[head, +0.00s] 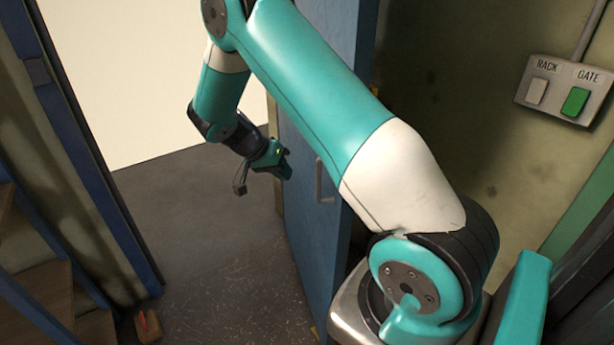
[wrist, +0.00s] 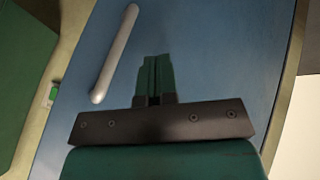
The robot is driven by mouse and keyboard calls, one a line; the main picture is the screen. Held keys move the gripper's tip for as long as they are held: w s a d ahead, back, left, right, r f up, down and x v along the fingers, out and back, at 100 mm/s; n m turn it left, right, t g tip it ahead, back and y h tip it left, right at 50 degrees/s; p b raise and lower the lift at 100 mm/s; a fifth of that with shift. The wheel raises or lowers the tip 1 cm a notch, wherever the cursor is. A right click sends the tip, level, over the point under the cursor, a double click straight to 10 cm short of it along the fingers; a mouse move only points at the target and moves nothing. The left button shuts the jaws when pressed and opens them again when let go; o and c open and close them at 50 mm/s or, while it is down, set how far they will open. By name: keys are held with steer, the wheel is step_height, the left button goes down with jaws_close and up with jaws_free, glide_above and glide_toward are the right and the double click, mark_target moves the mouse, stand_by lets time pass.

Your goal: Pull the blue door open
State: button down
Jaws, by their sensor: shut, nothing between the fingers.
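The blue door (head: 312,245) stands open at an angle, with a wide gap to the left of it. Its pale bar handle (head: 322,180) is upright on the face towards me; it also shows in the wrist view (wrist: 115,53). My gripper (head: 287,170) is beside the handle, near the door's left edge, with its fingers towards the door face. In the wrist view my shut, empty fingers (wrist: 154,73) are to the right of the handle and apart from it. I cannot tell whether the fingertips touch the door. My arm hides part of the door's upper area.
A blue door post (head: 95,160) stands left of the opening, with wooden shelving (head: 45,285) beside it. A small reddish object (head: 148,325) lies on the floor by the post. A RACK and GATE switch panel (head: 568,90) is on the right wall. The floor in the opening is clear.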

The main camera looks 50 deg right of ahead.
steer(key=s+d+f+p, duration=0.3)
steer(key=s, duration=0.2)
steer(key=shift+d, duration=0.3)
